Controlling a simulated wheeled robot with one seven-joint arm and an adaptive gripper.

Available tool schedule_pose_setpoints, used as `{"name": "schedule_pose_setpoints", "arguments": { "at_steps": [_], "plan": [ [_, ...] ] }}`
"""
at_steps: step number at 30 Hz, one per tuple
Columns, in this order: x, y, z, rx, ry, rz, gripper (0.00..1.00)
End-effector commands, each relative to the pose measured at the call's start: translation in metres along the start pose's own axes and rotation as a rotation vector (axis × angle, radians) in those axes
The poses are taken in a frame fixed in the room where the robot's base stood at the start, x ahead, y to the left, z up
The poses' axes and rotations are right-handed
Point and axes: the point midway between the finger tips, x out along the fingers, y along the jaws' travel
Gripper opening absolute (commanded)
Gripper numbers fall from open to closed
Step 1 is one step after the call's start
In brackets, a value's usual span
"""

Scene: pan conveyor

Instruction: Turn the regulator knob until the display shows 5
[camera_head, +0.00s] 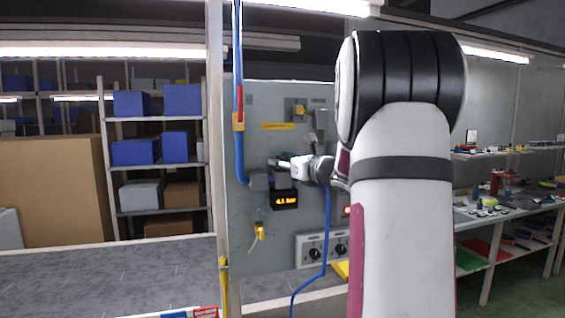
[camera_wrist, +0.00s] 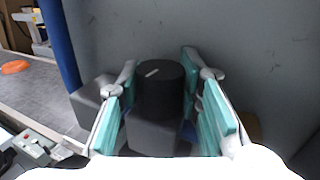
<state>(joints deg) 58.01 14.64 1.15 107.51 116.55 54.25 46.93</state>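The regulator knob (camera_wrist: 160,75) is a black cylinder with a pale line on its top, above a dark regulator body (camera_wrist: 155,135) in the wrist view. My gripper (camera_wrist: 159,78) has its two teal-padded fingers on either side of the knob. The fingertips are very close to its sides; I cannot tell whether both touch it. In the head view my gripper (camera_head: 283,163) reaches the regulator on the grey panel from the right. The display (camera_head: 285,200) below it shows lit orange characters, apparently a number with "bar", too small to read surely.
A blue hose (camera_head: 238,130) runs down left of the regulator, and another hangs below my gripper. A yellow connector (camera_head: 259,231) hangs on the panel (camera_head: 270,105). A box with black dials (camera_head: 315,252) sits lower right. Shelves with blue bins (camera_head: 135,152) stand left.

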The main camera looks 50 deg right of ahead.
Motion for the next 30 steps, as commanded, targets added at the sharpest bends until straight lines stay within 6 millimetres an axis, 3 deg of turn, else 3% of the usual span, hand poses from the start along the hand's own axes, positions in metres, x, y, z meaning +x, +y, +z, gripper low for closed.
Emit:
{"name": "schedule_pose_setpoints", "arguments": {
  "at_steps": [1,2,14,30],
  "plan": [
    [0.0,0.0005,0.0,0.0,0.0,0.001,0.1],
    [0.0,0.0005,0.0,0.0,0.0,0.001,0.04],
    [0.0018,0.002,-0.0011,-0.003,0.0,-0.036,0.04],
    [0.0039,0.0044,-0.0041,-0.004,0.006,-0.291,0.04]
  ]
}}
